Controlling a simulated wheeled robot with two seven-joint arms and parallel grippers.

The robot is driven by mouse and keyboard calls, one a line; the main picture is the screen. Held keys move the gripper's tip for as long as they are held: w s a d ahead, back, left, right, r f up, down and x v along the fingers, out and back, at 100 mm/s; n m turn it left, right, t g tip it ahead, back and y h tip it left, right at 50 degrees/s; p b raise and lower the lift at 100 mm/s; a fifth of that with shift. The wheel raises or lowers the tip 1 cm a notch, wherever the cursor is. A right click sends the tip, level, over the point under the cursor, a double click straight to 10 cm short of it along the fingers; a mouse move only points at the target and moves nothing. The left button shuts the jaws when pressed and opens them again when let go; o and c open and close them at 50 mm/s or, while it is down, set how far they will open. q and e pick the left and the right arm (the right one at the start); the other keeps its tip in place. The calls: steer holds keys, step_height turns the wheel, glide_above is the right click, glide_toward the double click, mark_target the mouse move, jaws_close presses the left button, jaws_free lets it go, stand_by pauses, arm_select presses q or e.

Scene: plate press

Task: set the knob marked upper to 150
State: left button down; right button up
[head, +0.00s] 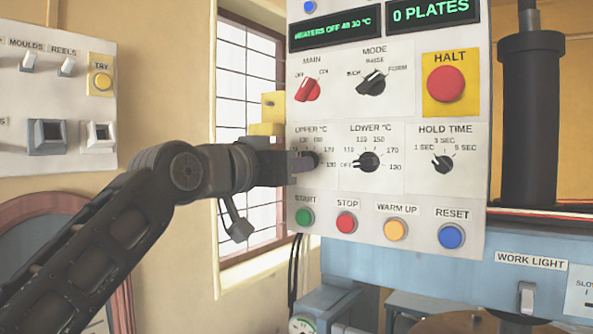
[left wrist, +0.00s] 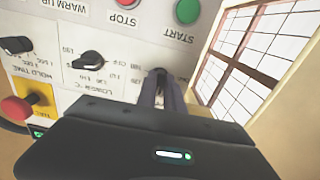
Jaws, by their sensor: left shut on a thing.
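The knob marked UPPER °C (head: 313,160) is a dark rotary knob at the left of the panel's middle row, partly covered by my gripper. My left gripper (head: 300,163) reaches it from the left and is shut on it. In the left wrist view the two fingers of my left gripper (left wrist: 160,90) close around the dark knob (left wrist: 157,73) below the START button. The gripper hides much of the dial, and I cannot read where the pointer stands. My right gripper is not in view.
The LOWER °C knob (head: 367,162) sits just right of the upper one, with the HOLD TIME knob (head: 443,163) beyond. The MAIN knob (head: 308,89) is above. START (head: 305,217) and STOP (head: 346,222) buttons are close below. A barred window (head: 245,80) is behind my arm.

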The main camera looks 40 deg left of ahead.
arm_select(q)
steer(key=m, duration=0.4)
steer(key=shift+a+b, duration=0.1)
steer(key=shift+b, duration=0.2)
stand_by(0.3)
steer(key=c, duration=1.5)
jaws_free()
steer(key=shift+o, duration=0.2)
steer(key=shift+s, duration=0.15)
steer(key=s+b, duration=0.1)
steer(key=s, duration=0.6)
steer(key=shift+s+b, duration=0.25)
steer(key=shift+b, duration=0.15)
